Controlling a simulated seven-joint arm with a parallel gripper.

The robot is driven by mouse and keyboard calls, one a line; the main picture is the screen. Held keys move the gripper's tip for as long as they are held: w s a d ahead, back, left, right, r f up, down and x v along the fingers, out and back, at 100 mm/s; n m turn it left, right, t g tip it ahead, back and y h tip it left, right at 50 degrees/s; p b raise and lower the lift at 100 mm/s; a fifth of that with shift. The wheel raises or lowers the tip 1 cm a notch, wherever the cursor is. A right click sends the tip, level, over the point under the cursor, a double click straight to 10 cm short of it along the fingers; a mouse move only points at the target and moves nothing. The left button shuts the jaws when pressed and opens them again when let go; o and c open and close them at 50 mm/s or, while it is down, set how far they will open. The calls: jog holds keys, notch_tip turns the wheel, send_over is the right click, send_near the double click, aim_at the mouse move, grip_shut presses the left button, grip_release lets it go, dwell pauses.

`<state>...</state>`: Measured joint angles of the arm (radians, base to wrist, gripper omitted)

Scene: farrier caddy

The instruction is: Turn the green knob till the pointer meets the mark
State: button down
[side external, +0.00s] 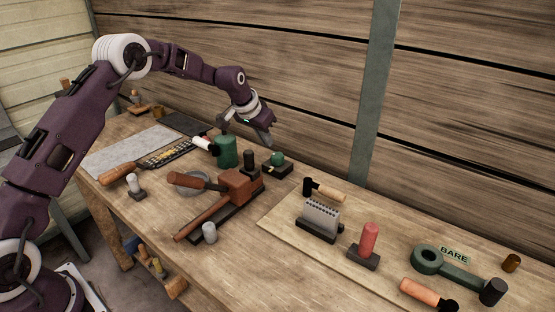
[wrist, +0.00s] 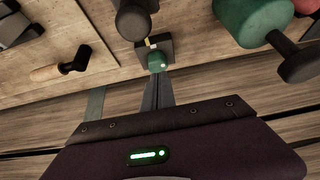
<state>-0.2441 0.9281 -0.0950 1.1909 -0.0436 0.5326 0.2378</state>
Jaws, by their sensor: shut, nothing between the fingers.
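The green knob (side external: 277,158) stands on a small dark base (side external: 285,171) near the back of the bench. In the wrist view the knob (wrist: 157,62) is just beyond my fingertips, with its dark base (wrist: 168,46) behind it. My gripper (side external: 269,144) is shut and empty, a little above and behind the knob. In the wrist view its closed fingers (wrist: 157,82) reach towards the knob; I cannot tell whether they touch it.
A dark upright cylinder (side external: 249,160) on a brown block (side external: 240,184) stands left of the knob. A green canister (side external: 226,152) is farther left. A dark-headed hammer (side external: 325,191) lies to the right. The plank wall (side external: 310,80) rises close behind.

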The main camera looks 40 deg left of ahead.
aim_at(274, 166)
notch_tip(274, 166, down, 6)
jog(key=shift+f, duration=0.2)
jog(key=shift+w, duration=0.15)
dwell(0.6)
jog(key=shift+d, duration=0.3)
jog(key=shift+s+r, duration=0.2)
jog(key=shift+s, duration=0.2)
notch_tip(274, 166, up, 6)
jog(key=shift+f, duration=0.15)
dwell(0.5)
